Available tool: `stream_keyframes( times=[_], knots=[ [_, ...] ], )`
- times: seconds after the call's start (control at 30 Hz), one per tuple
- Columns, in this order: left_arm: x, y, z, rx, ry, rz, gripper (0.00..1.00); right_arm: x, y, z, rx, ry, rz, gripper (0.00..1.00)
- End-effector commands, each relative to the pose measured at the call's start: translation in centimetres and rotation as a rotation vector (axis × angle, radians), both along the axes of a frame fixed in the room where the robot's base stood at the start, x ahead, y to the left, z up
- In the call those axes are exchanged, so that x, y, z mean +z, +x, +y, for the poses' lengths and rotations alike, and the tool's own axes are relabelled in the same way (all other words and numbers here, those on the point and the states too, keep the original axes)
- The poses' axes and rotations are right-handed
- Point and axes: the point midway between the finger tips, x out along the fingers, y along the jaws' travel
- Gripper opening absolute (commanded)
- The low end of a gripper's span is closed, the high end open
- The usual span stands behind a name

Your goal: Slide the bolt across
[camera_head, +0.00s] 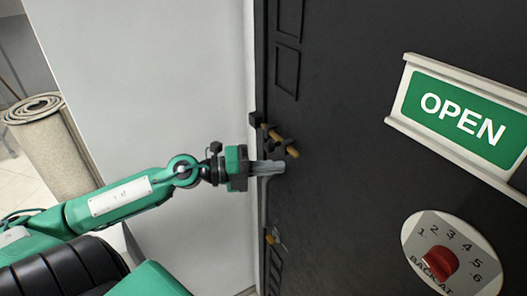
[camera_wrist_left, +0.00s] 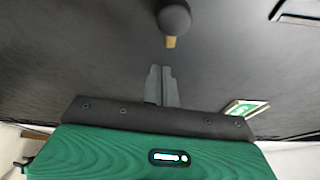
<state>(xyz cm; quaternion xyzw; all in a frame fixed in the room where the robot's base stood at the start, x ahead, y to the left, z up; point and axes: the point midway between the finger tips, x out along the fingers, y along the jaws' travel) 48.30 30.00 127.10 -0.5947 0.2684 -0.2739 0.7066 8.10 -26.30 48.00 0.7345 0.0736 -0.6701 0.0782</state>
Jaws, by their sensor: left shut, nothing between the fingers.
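The bolt (camera_head: 270,131) is a brass-coloured rod in dark brackets, mounted near the left edge of the dark door (camera_head: 340,120). In the left wrist view a dark round knob (camera_wrist_left: 174,18) with a short brass-coloured end (camera_wrist_left: 170,42) shows just beyond my fingertips. My left gripper (camera_head: 280,167) is shut and empty, just below the bolt's right end in the head view. In the left wrist view its fingers (camera_wrist_left: 161,72) are together, with a visible gap to the brass end. My right gripper is in neither view.
A green OPEN sign (camera_head: 462,115) and a dial with a red knob (camera_head: 439,262) are on the door to the right. A pale wall (camera_head: 150,80) and a rolled rug (camera_head: 48,148) are at left.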

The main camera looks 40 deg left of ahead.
Motion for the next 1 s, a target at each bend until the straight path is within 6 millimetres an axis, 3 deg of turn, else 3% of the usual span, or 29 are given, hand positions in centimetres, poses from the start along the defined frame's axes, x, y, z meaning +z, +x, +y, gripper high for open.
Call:
stream_keyframes(
  times=[0.03,0.23,0.67,0.8,1.0],
  knots=[
    [0.4,0.5,1.1,0.009,-0.006,-0.001,0.00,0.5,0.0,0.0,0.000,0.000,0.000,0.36],
    [0.7,1.4,3.0,0.006,-0.003,0.000,0.00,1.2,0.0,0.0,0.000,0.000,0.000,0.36],
    [0.6,1.6,3.6,0.002,-0.002,0.000,0.00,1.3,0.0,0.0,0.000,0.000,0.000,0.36],
    [0.4,1.9,4.1,0.003,0.001,0.000,0.00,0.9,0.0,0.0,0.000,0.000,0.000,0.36],
    [0.3,3.1,7.0,0.006,0.001,-0.001,0.00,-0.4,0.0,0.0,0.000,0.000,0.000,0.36]
  ],
)
